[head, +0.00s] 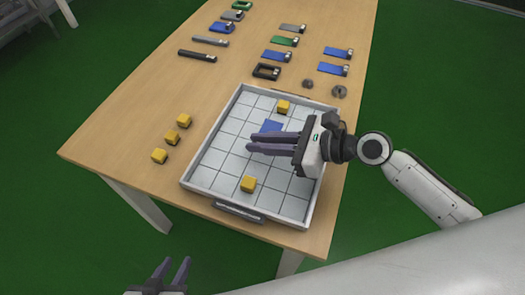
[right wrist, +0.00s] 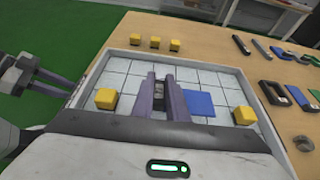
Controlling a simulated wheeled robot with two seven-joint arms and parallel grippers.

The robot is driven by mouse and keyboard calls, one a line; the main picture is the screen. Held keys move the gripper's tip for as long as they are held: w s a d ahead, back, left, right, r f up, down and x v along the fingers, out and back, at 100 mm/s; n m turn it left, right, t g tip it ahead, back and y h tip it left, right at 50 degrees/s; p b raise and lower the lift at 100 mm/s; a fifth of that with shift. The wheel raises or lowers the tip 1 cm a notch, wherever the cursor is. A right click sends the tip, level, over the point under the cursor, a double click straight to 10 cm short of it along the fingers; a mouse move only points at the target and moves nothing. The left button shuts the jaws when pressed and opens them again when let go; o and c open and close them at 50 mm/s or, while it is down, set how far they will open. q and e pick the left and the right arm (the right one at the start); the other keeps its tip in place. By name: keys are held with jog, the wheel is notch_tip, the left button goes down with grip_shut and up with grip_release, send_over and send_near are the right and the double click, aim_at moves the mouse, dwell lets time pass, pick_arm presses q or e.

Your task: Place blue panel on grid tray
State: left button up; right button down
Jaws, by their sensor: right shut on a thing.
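The blue panel (head: 270,127) is over the white grid tray (head: 222,148), near its middle. It also shows in the right wrist view (right wrist: 201,104), at the right side of my fingers. I cannot tell whether the panel touches the tray floor. My left gripper (head: 172,268) is open and empty, off the table at the bottom of the head view. It also shows in the right wrist view (right wrist: 58,82).
Yellow cubes sit in the tray at its back (head: 283,106) and front (head: 248,184). Three yellow cubes (head: 171,137) stand left of the tray. Several blue, green, grey and black parts (head: 277,56) lie in rows behind it. The table's left middle is clear.

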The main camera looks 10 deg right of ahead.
jog(key=shift+f+b, duration=0.5)
jog(key=shift+f, duration=1.3)
jog(key=c, duration=1.7)
grip_release()
jog(key=shift+c, duration=0.2)
jog(key=shift+d+r, duration=0.1)
jog(key=shift+r, duration=0.1)
jog(key=v, duration=1)
jog(key=shift+s+d, duration=0.25)
jog(key=shift+s+d+r, duration=0.3)
jog(key=shift+d+r, duration=0.05)
jog(key=shift+d, duration=0.1)
